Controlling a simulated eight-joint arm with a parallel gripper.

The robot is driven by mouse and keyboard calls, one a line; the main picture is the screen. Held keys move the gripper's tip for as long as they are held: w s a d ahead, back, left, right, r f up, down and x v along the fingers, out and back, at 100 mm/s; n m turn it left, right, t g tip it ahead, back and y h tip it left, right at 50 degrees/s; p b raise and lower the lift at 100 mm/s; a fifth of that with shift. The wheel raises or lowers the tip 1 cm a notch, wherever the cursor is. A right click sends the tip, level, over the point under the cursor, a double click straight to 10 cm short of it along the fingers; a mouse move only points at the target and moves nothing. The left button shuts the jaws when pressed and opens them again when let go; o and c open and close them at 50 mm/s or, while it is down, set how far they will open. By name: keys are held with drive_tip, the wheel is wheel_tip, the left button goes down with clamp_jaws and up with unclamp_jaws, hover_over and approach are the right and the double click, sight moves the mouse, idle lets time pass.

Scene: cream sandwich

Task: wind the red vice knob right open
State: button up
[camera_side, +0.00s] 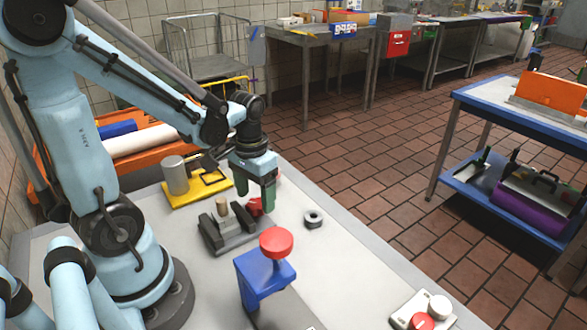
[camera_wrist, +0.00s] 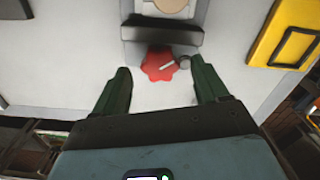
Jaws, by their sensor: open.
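The grey vice (camera_side: 222,232) stands on the pale bench, with a tan round piece (camera_side: 222,208) at its jaws. The red vice knob (camera_side: 255,206) is at its far right end, partly covered by my gripper in the side view. My gripper (camera_wrist: 160,70) is open, one green finger on each side of the knob, with visible gaps. In the side view my gripper (camera_side: 256,196) points down at the knob. The vice's screw is hidden.
A blue stand with a red round top (camera_side: 277,242) is in front of the vice. A yellow plate (camera_side: 190,199) with a grey cylinder (camera_side: 176,175) is behind left.

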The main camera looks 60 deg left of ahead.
drive_tip(key=shift+f, duration=0.85)
drive_tip(key=m, duration=0.4)
drive_tip(key=shift+m, duration=0.4)
wheel_tip(320, 180, up, 13)
wheel_tip(320, 180, up, 13)
drive_tip(key=n, duration=1.8)
hover_over(256, 203)
drive_tip(key=shift+w+a+r, duration=0.1)
drive_tip(key=shift+a, duration=0.15)
